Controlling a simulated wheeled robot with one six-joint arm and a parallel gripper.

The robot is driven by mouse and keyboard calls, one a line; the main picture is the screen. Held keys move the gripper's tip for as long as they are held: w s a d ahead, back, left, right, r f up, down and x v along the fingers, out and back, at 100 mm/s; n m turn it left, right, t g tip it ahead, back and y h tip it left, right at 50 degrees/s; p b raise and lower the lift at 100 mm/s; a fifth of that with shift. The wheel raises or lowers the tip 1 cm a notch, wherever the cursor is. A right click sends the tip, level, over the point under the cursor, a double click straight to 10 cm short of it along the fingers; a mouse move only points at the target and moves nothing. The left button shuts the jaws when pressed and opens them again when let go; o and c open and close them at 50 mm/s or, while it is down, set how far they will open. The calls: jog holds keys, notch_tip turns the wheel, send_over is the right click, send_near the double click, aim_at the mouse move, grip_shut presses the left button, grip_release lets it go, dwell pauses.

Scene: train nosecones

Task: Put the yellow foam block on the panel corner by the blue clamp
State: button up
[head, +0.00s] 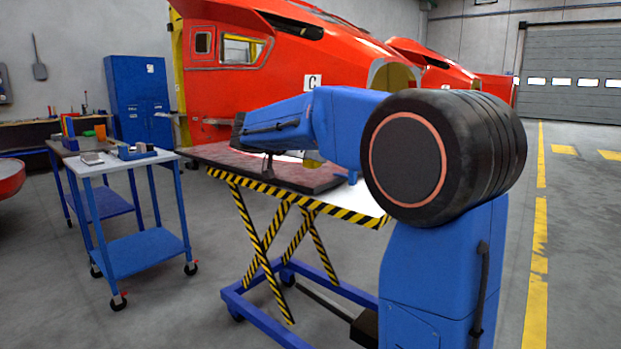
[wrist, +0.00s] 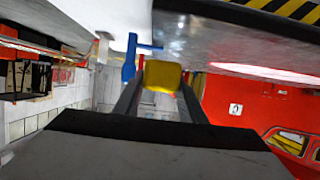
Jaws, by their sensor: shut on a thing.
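In the wrist view, which looks upside down, the yellow foam block (wrist: 164,75) sits between the two dark fingers of my gripper (wrist: 162,84), which is shut on it. The blue clamp (wrist: 131,57) is just left of the block in that picture, by the corner of the grey panel (wrist: 215,38). I cannot tell whether the block touches the panel. In the head view the dark panel (head: 226,156) lies on the lift table, with my blue arm over it.
The lift table (head: 350,212) has yellow-and-black striped edges. A blue trolley (head: 137,246) with small items on top stands to its left. The red train nosecone (head: 275,75) stands close behind. A blue cabinet (head: 136,95) is at the back wall. Floor on the right is clear.

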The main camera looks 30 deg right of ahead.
aim_at(312, 185)
jog(key=shift+f, duration=2.7)
jog(key=shift+f, duration=0.1)
jog(key=o, duration=1)
jog(key=shift+o, duration=0.2)
jog(key=shift+r, duration=0.2)
jog(key=v, duration=1.2)
jog(key=s+a+f+n+y, duration=0.2)
jog(key=s+f+n+y, duration=0.2)
jog(key=s+f, duration=0.5)
jog(key=s+a+f+n+y, duration=0.3)
jog(key=s+f, duration=0.5)
jog(key=s, duration=0.7)
jog(key=s+a+f+n+y, duration=0.3)
jog(key=s+f+n+y, duration=0.2)
jog(key=s, duration=0.7)
notch_tip(312, 185, down, 5)
jog(key=shift+a+r+n+y, duration=0.2)
jog(key=shift+n+y, duration=0.1)
jog(key=shift+n, duration=0.7)
